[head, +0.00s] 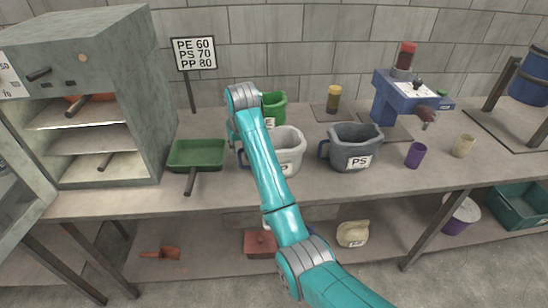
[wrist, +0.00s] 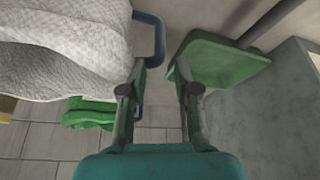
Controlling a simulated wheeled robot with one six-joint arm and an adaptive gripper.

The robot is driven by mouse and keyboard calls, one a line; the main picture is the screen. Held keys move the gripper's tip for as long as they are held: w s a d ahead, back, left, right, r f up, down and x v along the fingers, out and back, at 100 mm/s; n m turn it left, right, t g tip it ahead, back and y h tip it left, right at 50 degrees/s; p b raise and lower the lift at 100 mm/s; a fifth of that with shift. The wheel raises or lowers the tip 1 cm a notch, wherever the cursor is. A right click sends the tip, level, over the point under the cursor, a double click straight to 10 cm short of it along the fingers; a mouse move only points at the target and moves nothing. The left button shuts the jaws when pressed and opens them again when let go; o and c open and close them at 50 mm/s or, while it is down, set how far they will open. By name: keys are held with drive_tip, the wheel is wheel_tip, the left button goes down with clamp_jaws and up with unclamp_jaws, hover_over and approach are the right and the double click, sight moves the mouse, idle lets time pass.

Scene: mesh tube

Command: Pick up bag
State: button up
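A pale cream, lumpy object (head: 353,233) lies on the lower shelf in the head view; it may be the bag, but I cannot tell for sure. My gripper (wrist: 162,75) is open and empty in the wrist view, with its two fingers apart. In the head view it is mostly hidden behind my teal arm, above the bench between the green tray and the white jug. The white jug (head: 290,150) has a blue handle (wrist: 159,35), which shows just beside and partly behind the left finger. No bag shows in the wrist view.
The green tray (head: 197,154) is left of my arm and close to the right finger in the wrist view (wrist: 215,62). A green jug (head: 273,107), grey PS jug (head: 352,147), purple cup (head: 415,155) and blue machine (head: 400,100) stand on the bench. An oven (head: 140,100) stands left.

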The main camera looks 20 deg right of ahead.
sight(239, 152)
drive_tip(key=shift+x, duration=3)
drive_tip(key=shift+r, duration=0.1)
clamp_jaws()
